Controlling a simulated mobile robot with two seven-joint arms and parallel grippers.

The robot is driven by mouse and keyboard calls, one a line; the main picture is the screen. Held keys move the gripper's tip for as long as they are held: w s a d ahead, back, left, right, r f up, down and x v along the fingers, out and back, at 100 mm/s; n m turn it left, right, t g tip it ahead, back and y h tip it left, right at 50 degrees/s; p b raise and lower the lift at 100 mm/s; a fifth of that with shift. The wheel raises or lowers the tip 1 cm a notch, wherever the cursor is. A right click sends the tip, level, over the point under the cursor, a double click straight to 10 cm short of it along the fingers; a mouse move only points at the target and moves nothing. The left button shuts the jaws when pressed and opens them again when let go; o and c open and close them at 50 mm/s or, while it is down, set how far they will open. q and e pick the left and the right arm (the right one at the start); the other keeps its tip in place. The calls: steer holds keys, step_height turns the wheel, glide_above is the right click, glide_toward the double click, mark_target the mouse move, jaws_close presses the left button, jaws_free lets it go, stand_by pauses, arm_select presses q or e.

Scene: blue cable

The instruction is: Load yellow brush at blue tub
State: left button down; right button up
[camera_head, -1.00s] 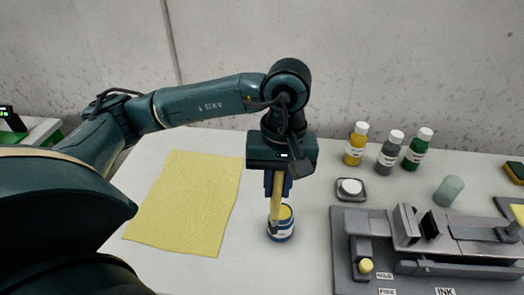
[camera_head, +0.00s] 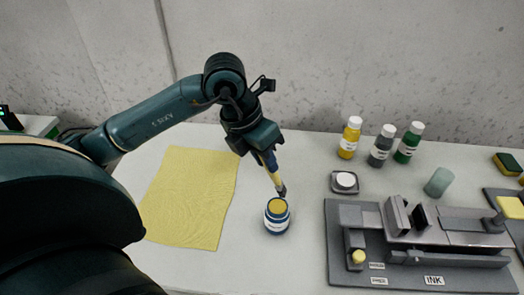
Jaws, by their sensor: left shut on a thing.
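The yellow brush (camera_head: 274,176) is held in my left gripper (camera_head: 268,162), which is shut on its handle. The brush is tilted, with its dark tip pointing down and to the right. The blue tub (camera_head: 277,225) stands upright on the table, with a white band and a yellow-ochre top. The brush tip shows just above the tub's back rim in the picture; I cannot tell whether it touches. My right gripper is not in view.
A yellow cloth (camera_head: 190,195) lies left of the tub. A dark grey press fixture (camera_head: 420,245) stands to the right. A small dish with a white top (camera_head: 345,181) and several bottles (camera_head: 381,147) stand behind. The table around the tub is clear.

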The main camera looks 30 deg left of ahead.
mark_target(279, 186)
arm_select(q)
steer(key=shift+w+a+n+t, duration=0.1)
steer(key=shift+a+n+t, duration=0.2)
steer(key=shift+n, duration=0.6)
steer(key=shift+a+f+n+y, duration=0.1)
steer(key=shift+n+y, duration=0.2)
steer(key=shift+f+b, duration=0.65)
steer(key=shift+f, duration=0.25)
step_height(279, 186, down, 4)
steer(key=shift+b, duration=1.2)
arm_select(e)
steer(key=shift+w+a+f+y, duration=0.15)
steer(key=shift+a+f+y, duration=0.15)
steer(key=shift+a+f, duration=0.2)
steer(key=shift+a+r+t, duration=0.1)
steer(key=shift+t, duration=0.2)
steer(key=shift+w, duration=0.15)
arm_select(q)
steer(key=shift+f, duration=0.15)
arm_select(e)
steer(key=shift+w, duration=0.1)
